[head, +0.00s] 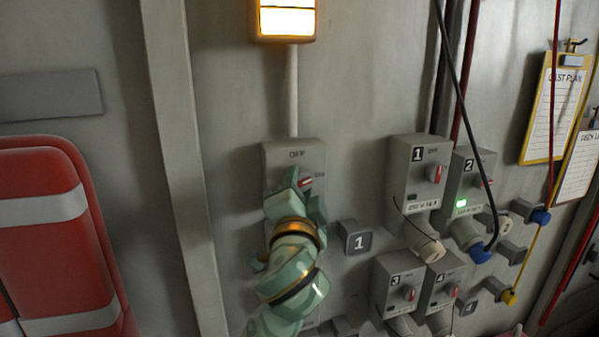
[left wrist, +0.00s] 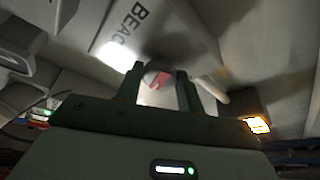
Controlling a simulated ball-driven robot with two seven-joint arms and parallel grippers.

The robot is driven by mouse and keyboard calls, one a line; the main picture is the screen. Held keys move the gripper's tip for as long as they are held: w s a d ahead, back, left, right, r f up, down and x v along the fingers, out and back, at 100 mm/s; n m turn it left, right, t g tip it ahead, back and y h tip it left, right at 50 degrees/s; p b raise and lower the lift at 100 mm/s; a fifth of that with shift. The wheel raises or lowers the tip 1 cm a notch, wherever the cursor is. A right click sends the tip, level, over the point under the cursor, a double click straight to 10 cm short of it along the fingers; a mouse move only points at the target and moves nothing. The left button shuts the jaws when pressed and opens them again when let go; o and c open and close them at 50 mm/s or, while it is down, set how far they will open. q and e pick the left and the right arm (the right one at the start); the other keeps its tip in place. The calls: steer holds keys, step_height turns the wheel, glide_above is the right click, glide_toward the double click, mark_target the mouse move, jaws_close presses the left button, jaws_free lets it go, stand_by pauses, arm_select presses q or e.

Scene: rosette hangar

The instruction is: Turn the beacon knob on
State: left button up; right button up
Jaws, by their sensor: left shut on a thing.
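The beacon switch box (head: 280,153) is a grey box on the wall with "OFF" at its top and "ON" at its right. Its knob (head: 306,183) shows a red mark pointing right, towards "ON". The beacon lamp (head: 287,20) above glows warm yellow-white; it also glows in the left wrist view (left wrist: 257,125). My left gripper (head: 305,187) is shut on the knob, and my arm hides the box's lower part. In the left wrist view the knob (left wrist: 155,73), grey with a red mark, sits between the two fingers. My right gripper is not in view.
Numbered socket boxes, such as box 1 (head: 405,182) and box 2 (head: 462,166), stand to the right with plugs and hanging cables. A small "1" block (head: 356,238) is close to my arm. A red padded item (head: 40,240) is at the left.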

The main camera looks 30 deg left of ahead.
arm_select(q)
steer(key=shift+r+m+g+h, duration=0.1)
steer(key=shift+m+g+h, duration=0.4)
steer(key=shift+m, duration=1.5)
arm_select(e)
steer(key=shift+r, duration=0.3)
arm_select(q)
steer(key=o, duration=1)
